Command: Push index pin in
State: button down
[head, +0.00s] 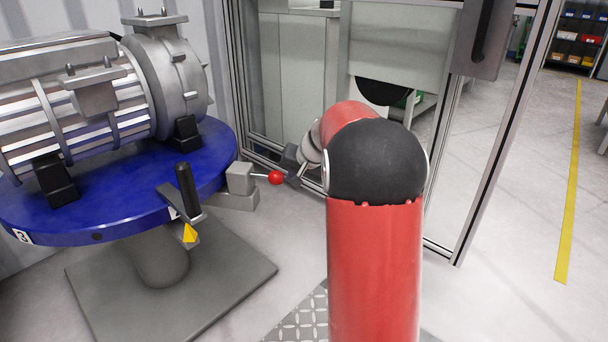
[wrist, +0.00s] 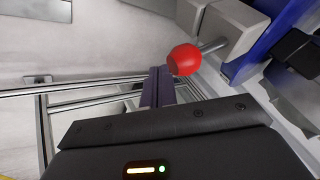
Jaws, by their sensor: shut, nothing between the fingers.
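The index pin has a red ball knob (head: 276,177) on a short metal rod. The rod runs into a grey block (head: 240,178) at the edge of the blue round table (head: 110,222). In the wrist view the red knob (wrist: 184,60) is at the upper middle, with bare rod (wrist: 213,45) showing between it and the block. My gripper (head: 289,174) is shut and empty, just right of the knob in the head view. In the wrist view its fingertips (wrist: 160,76) are close beside the knob; I cannot tell whether they touch it.
A grey motor-like unit (head: 90,90) is mounted on the blue table. A black-handled lever (head: 187,188) and a yellow pointer (head: 190,233) are at its front rim. A metal-framed enclosure (head: 290,90) stands behind my arm. Open floor (head: 500,230) lies to the right.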

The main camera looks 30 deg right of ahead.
aim_at(278, 174)
jog(key=shift+w+a, duration=0.15)
jog(key=shift+a, duration=0.05)
jog(key=w+a, duration=0.1)
jog(key=w+a+p, duration=0.1)
jog(key=shift+w+a+r, duration=0.1)
jog(key=shift+w+a, duration=0.05)
jog(key=shift+a, duration=0.25)
